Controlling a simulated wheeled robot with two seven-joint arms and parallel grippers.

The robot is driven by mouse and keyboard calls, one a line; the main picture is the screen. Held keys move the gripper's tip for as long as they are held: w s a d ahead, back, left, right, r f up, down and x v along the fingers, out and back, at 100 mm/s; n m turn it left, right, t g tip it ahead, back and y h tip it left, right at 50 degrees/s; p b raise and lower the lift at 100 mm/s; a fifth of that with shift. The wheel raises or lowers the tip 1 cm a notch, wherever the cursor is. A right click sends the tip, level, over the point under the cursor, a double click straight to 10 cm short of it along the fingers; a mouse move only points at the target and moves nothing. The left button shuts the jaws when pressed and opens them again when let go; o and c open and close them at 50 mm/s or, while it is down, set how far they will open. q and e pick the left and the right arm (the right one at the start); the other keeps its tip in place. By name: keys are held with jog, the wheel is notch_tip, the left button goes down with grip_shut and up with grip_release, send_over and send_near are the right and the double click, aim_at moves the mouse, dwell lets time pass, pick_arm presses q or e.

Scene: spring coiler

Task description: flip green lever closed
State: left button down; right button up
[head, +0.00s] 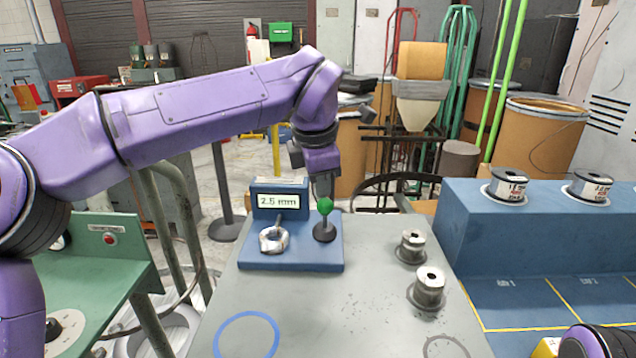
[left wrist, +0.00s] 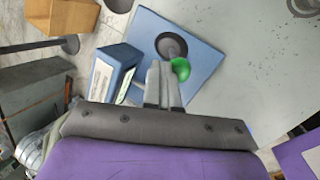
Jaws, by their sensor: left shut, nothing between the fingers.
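The green lever (head: 325,206) has a green ball on a short stem that rises from a round dark base (head: 324,232) on the blue stand (head: 290,262). My left gripper (head: 322,190) points down right at the green ball, its fingers shut and empty. In the left wrist view the shut fingers (left wrist: 161,82) lie beside the green ball (left wrist: 181,69), very near or touching; I cannot tell which. The stand's display (head: 279,201) reads 2.5 mm. Only a yellow and purple piece of my right arm shows at the bottom right; its gripper is not visible.
A silver ring-shaped part (head: 273,240) sits on the stand left of the lever. Two metal spools (head: 429,286) stand on the grey table to the right. A blue shelf (head: 540,235) with two labelled spools is farther right. A blue circle (head: 247,335) marks clear table in front.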

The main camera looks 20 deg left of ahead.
pick_arm(q)
notch_tip(320, 180, up, 12)
jog(key=a+p, duration=0.1)
jog(key=p, duration=0.5)
jog(key=shift+a+f, duration=0.15)
jog(key=shift+a, duration=0.1)
jog(key=shift+s, duration=0.1)
